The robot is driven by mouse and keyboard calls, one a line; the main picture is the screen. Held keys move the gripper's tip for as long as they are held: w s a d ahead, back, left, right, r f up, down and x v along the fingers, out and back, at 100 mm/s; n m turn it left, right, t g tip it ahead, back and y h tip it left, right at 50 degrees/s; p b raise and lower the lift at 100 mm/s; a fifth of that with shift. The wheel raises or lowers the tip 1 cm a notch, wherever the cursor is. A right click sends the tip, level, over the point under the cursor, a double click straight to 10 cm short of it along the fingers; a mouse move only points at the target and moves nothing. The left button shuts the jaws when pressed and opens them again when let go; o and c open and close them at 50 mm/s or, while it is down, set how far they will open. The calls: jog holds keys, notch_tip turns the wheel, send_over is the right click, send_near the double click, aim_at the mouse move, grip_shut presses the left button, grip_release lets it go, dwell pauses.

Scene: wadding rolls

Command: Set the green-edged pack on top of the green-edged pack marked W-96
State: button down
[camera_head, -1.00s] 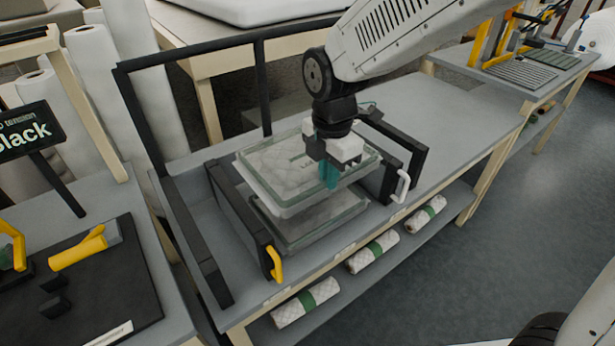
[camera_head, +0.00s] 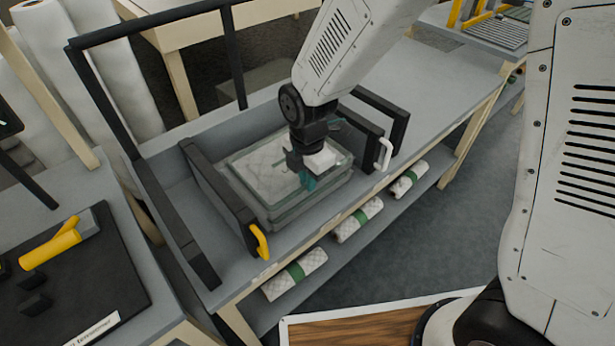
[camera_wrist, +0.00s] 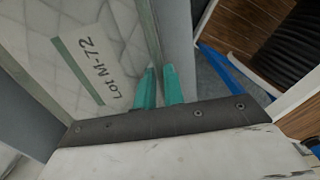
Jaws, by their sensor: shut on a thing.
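My gripper (camera_head: 308,183) is shut on the near right edge of a clear pack (camera_head: 262,172) with a green-tinted rim and pale quilted wadding inside. In the wrist view my teal fingertips (camera_wrist: 158,84) pinch the edge of this pack (camera_wrist: 80,75), and its label reads LOT M-72. The held pack lies roughly flat and lined up over a second green-edged pack (camera_head: 288,218), which shows only as a thin band below it. I cannot tell whether the two touch. No W-96 mark is readable.
The packs are between a black side panel with a yellow handle (camera_head: 259,242) and black frames with a white handle (camera_head: 385,154) on the grey bench (camera_head: 430,75). A black rail frame stands behind left. Green-banded rolls (camera_head: 295,275) lie on the shelf below.

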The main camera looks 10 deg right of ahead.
jog(key=shift+f, duration=0.35)
jog(key=c, duration=1.5)
grip_release()
notch_tip(320, 180, up, 12)
jog(key=s+d+r+m, duration=0.6)
jog(key=d+r+m, duration=0.3)
jog(key=d+m, duration=0.15)
jog(key=s+d+r+m+t, duration=0.1)
jog(key=s+d+r+m, duration=0.1)
jog(key=s+d+m, duration=0.8)
jog(key=s+m, duration=0.3)
jog(key=m, duration=0.1)
jog(key=shift+s+d, duration=0.15)
jog(key=shift+s, duration=0.15)
